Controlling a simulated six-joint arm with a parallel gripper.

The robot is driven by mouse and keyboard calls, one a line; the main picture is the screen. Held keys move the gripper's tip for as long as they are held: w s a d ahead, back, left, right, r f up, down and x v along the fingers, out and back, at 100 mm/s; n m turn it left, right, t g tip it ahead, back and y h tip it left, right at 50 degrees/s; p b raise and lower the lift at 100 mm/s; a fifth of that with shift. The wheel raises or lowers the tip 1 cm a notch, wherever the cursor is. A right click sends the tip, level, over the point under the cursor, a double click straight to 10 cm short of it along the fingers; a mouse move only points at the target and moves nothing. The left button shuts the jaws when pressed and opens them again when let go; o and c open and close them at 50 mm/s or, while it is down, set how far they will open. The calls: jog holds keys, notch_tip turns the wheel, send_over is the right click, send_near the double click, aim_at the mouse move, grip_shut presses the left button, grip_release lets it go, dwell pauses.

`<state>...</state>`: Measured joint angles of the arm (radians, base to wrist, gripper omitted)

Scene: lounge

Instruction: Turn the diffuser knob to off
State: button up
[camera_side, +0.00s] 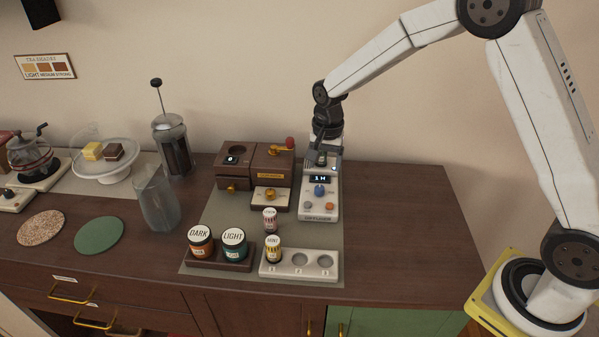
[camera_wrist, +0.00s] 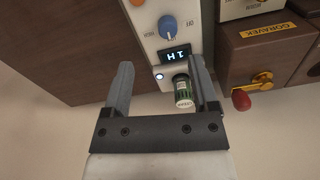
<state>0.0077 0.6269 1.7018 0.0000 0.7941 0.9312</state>
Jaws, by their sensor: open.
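The diffuser (camera_side: 333,211) is a narrow white unit on the counter, also in the wrist view (camera_wrist: 146,14). Its blue knob (camera_side: 319,190) sits below a lit display (camera_side: 320,179) that reads 1H. In the wrist view the knob (camera_wrist: 168,25) lies beyond my fingertips, with small labels around it, one resembling OFF; I cannot tell its pointer setting for sure. My gripper (camera_side: 323,164) is open above the diffuser's back end, apart from the knob. In the wrist view my gripper (camera_wrist: 160,66) straddles a small green-labelled vial (camera_wrist: 183,92), close to the right finger.
A brown wooden machine (camera_side: 235,160) with a red knob (camera_side: 290,142) stands close left of the diffuser. The counter (camera_side: 410,215) right of the diffuser is clear.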

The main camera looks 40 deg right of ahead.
aim_at(319, 187)
jog(key=shift+w+f+m, duration=0.35)
jog(key=shift+w+m, duration=0.15)
jog(key=shift+w, duration=0.25)
jog(key=shift+f, duration=0.15)
jog(key=shift+f, duration=3.75)
grip_shut()
